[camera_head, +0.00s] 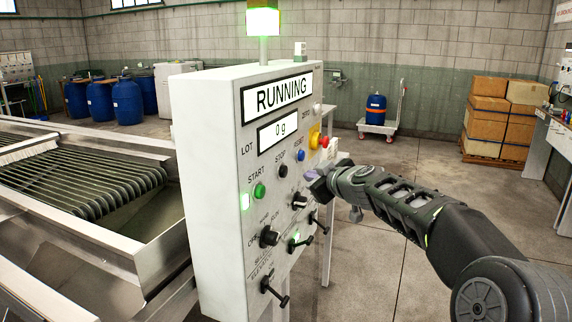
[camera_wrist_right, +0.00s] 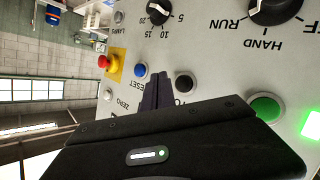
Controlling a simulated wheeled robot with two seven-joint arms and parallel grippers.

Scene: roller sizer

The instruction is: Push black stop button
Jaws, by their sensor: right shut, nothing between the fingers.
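The black stop button (camera_head: 283,170) is on the front of the white control panel (camera_head: 212,150), under the word STOP. It also shows in the wrist view (camera_wrist_right: 184,83). My right gripper (camera_head: 312,180) is shut and empty, in front of the panel, to the right of and slightly below the stop button in the head view. In the wrist view its closed fingers (camera_wrist_right: 156,90) appear just left of the black button, between it and the blue button. I see no contact with the button. The panel's display reads RUNNING, and the lamp on top glows green. My left gripper is not in view.
The green start button (camera_head: 259,190) and blue reset button (camera_head: 300,155) flank the stop button. A red emergency button (camera_head: 324,142) on yellow is farther right. Black selector knobs (camera_head: 269,237) stick out below.

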